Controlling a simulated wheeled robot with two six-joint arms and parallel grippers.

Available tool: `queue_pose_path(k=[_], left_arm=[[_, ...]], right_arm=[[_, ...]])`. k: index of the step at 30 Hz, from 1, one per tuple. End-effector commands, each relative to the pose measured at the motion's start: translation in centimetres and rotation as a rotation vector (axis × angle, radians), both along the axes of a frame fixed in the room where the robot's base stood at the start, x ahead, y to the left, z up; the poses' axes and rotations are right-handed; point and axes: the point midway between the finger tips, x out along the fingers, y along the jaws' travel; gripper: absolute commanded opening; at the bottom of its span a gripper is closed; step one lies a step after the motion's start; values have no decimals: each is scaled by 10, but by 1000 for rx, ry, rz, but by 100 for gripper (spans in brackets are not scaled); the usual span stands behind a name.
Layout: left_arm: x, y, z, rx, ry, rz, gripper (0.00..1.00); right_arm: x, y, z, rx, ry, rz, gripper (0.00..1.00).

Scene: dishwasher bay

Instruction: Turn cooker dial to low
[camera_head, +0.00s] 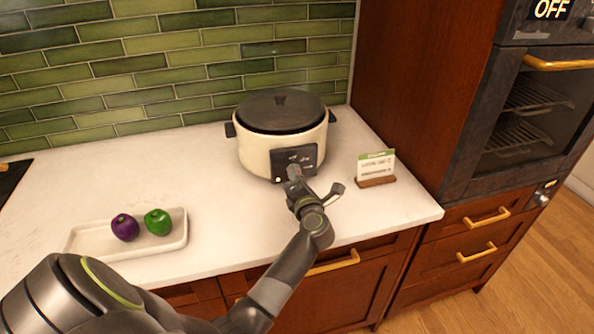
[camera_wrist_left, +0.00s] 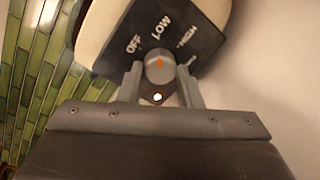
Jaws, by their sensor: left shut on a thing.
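The cooker (camera_head: 255,150) is a cream pot with a dark lid, standing at the back of the counter. Its black control panel (camera_head: 308,152) faces me. In the left wrist view the panel (camera_wrist_left: 205,42) reads OFF, LOW and HIGH, with a further small label that I cannot read clearly. The round grey dial (camera_wrist_left: 154,74) has an orange mark pointing up, roughly toward LOW. My left gripper (camera_head: 294,173) is at the panel, its fingers (camera_wrist_left: 160,84) on either side of the dial and shut on it. A small light glows below the dial. My right gripper is out of view.
A white tray (camera_head: 92,241) with a purple and a green vegetable lies on the counter at left. A small card on a wooden stand (camera_head: 376,181) stands right of the cooker. A tall wooden oven cabinet (camera_head: 425,80) bounds the right side.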

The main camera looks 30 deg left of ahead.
Motion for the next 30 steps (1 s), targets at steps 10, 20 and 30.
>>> queue_pose_path(k=[10,20,30], left_arm=[[0,0,0,28,33,-1,9],[0,0,0,28,32,-2,38],[0,0,0,28,31,0,53]], right_arm=[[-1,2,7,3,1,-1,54],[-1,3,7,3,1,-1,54],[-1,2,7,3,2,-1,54]])
